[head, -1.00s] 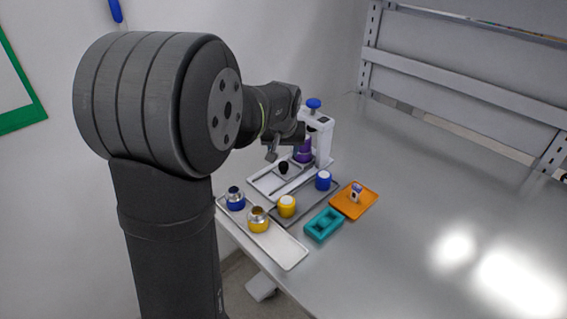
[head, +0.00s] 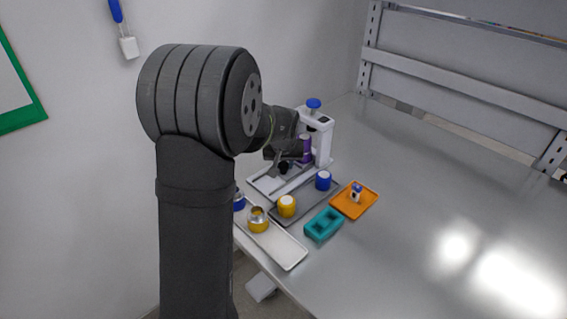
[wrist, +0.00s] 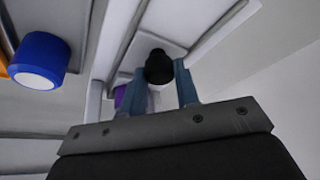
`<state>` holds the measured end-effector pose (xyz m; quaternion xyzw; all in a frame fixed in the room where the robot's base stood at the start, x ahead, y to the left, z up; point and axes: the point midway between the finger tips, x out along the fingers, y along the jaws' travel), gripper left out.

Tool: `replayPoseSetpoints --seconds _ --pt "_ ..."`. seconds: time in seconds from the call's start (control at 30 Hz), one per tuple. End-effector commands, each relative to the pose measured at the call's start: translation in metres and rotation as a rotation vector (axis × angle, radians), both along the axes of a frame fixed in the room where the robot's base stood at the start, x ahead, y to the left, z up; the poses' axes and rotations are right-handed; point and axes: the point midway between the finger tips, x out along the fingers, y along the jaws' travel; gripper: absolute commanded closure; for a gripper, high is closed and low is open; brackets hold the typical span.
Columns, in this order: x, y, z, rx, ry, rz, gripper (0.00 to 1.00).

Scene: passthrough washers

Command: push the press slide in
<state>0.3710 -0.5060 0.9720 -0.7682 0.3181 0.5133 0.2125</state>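The white press (head: 322,140) with a blue top knob (head: 313,103) stands at the back of the bench. A purple piece (head: 305,150) is at its front. The slide's black knob (head: 284,167) is on the pale base in front of the press. My gripper (head: 279,168) is down at this knob. In the wrist view, the two blue-grey fingers of my gripper (wrist: 160,82) stand apart, one on each side of the black knob (wrist: 159,67). I cannot tell whether they touch it. The purple piece is partly hidden behind the left finger.
A grey tray with a yellow-bodied part (head: 287,206) and a blue part (head: 323,180) lies in front of the press. A white tray (head: 288,252), a teal block (head: 323,225) and an orange tray (head: 366,206) are nearer. The bench's right is clear.

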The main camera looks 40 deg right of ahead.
Motion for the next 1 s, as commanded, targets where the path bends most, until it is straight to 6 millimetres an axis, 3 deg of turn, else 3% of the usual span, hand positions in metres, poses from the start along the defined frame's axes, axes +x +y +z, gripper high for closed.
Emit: replayPoseSetpoints --seconds 0.03,0.1,0.27,0.53,0.83,0.87,0.93,1.0 --pt "0.0 0.0 0.0 0.0 0.0 0.0 0.88" --pt "0.0 0.0 0.0 0.0 0.0 0.0 1.0" --pt "0.0 -0.004 0.0 0.0 0.0 -0.001 1.0" --pt "0.0 -0.036 0.0 0.0 -0.001 -0.002 1.0" --pt "0.0 -0.04 0.001 -0.005 -0.002 -0.002 1.0" --pt "0.0 -0.04 0.001 -0.005 -0.002 -0.002 0.66" --pt "0.0 -0.04 0.001 -0.005 -0.001 -0.002 0.52" --pt "0.0 -0.039 0.001 -0.003 -0.001 -0.002 0.5"
